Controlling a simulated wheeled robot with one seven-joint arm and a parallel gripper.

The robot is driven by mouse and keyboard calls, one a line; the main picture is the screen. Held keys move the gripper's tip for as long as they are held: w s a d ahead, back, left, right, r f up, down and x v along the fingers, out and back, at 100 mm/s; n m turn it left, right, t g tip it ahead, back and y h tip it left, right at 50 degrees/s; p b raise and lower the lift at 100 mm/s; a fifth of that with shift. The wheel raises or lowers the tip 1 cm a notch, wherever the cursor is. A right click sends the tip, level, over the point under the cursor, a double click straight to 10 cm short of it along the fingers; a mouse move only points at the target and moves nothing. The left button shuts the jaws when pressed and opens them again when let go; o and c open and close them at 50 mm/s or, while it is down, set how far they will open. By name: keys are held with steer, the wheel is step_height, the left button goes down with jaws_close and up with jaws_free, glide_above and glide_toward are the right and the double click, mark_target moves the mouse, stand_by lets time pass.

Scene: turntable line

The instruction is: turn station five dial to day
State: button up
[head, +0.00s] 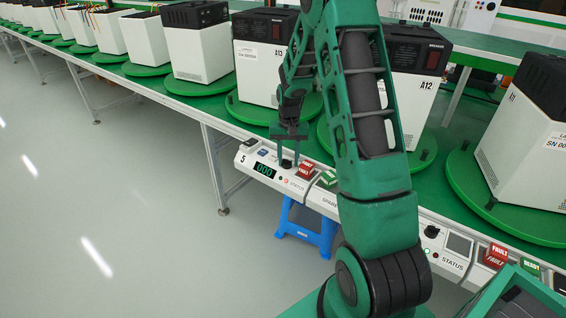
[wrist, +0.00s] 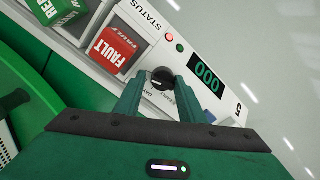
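The station five panel (head: 262,168) is a white box marked 5 on the front edge of the green bench, with a lit "000" display. In the wrist view its dial (wrist: 162,79) is a round black knob with a light pointer mark. Small lettering beside the knob is partly hidden by my fingers and too small to read surely. My gripper (wrist: 160,84) is open, with one finger on each side of the knob and small gaps showing. In the head view my gripper (head: 289,148) points down over the panel and largely hides the knob.
Beside the knob are a red FAULT button (wrist: 113,47) and a green READY button (wrist: 55,8). A SPARE panel (head: 326,200) adjoins on the right. White machines, including A13 (head: 258,75), stand on green turntables behind. A blue stool (head: 300,222) is below the bench.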

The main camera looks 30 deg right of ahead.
steer(key=shift+a+r, duration=0.1)
stand_by(0.3)
step_height(320, 180, up, 9)
steer(key=shift+w+r, duration=0.1)
steer(key=shift+r, duration=0.65)
